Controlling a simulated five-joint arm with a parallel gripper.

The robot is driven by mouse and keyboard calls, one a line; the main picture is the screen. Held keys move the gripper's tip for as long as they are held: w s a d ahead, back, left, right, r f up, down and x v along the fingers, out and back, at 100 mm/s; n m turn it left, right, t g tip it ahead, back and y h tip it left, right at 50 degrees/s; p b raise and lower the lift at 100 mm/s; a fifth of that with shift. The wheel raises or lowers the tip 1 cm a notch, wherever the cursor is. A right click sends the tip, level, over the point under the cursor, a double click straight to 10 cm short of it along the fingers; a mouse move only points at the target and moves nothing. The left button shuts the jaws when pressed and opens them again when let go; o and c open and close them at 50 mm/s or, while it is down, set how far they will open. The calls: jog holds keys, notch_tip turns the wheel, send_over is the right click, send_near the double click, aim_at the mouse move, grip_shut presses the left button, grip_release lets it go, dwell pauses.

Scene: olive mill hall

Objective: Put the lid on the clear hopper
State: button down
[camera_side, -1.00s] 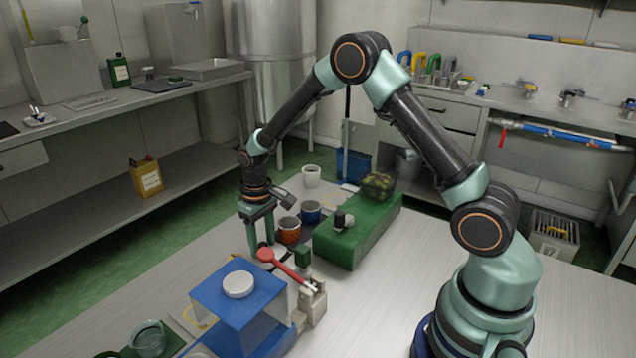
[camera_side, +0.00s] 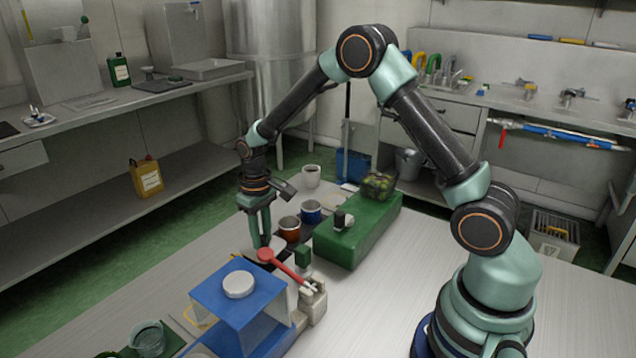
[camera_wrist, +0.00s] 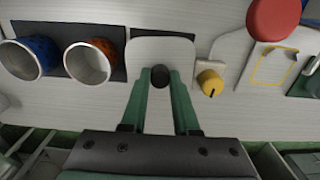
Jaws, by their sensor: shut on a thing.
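The lid (camera_wrist: 160,50) is a pale rounded plate with a dark round knob (camera_wrist: 160,76), seen in the wrist view. My gripper (camera_wrist: 160,80) is shut on the knob, a green finger on each side. In the side view my gripper (camera_side: 262,238) points straight down, low over the table, and the lid is mostly hidden there. A clear hopper (camera_side: 378,186) with greenish and dark fruit in it sits at the far end of the green block (camera_side: 355,235), to the right of and beyond my gripper. No lid shows on its top.
An orange cup (camera_side: 290,230) and a blue cup (camera_side: 311,212) stand beside my gripper, with a white cup (camera_side: 311,177) beyond. A red round-headed tool (camera_side: 265,254) and a blue-topped stand (camera_side: 240,290) are in front. A yellow knob (camera_wrist: 210,82) sits right of the lid.

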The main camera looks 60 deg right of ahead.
aim_at(262, 237)
jog(key=shift+r, duration=2.4)
jog(key=shift+r, duration=0.1)
notch_tip(262, 237, up, 16)
jog(key=s+d, duration=0.5)
jog(key=d, duration=0.5)
jog(key=s+d+m, duration=0.1)
jog(key=s+d, duration=0.3)
jog(key=d, duration=0.6)
jog(key=s+d, duration=0.5)
jog(key=d, duration=0.5)
notch_tip(262, 237, down, 9)
jog(key=shift+a, duration=0.15)
jog(key=shift+f, duration=0.35)
jog(key=shift+f, duration=0.2)
